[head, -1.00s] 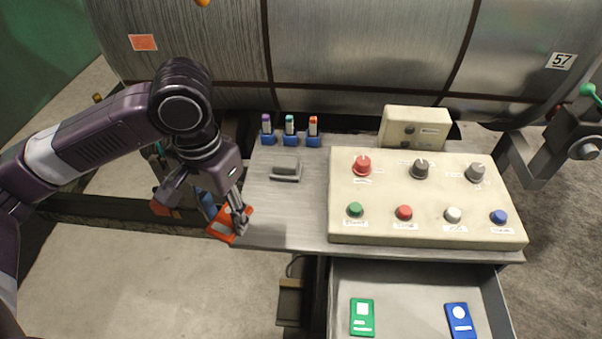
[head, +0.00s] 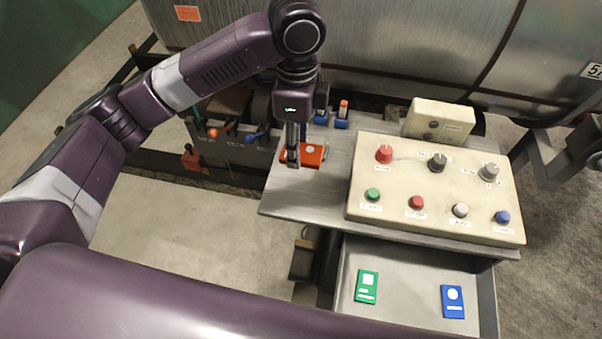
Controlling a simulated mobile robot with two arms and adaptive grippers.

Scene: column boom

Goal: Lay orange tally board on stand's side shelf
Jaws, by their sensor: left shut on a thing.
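The orange tally board (head: 313,156) is over the back left part of the stand's grey side shelf (head: 305,200), left of the control box. It looks about flat, with a pale round mark on its face. My left gripper (head: 292,159) points down and is shut on the board's left part, its fingers covering some of it. I cannot tell whether the board touches the shelf or hovers just above it. My right gripper is not in view.
The cream control box (head: 400,228) with knobs and buttons stands right of the shelf. Below it an open drawer (head: 405,318) holds a green board (head: 367,286) and a blue board (head: 453,302). An orange marker (head: 343,106) stands behind. The shelf's front part is bare.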

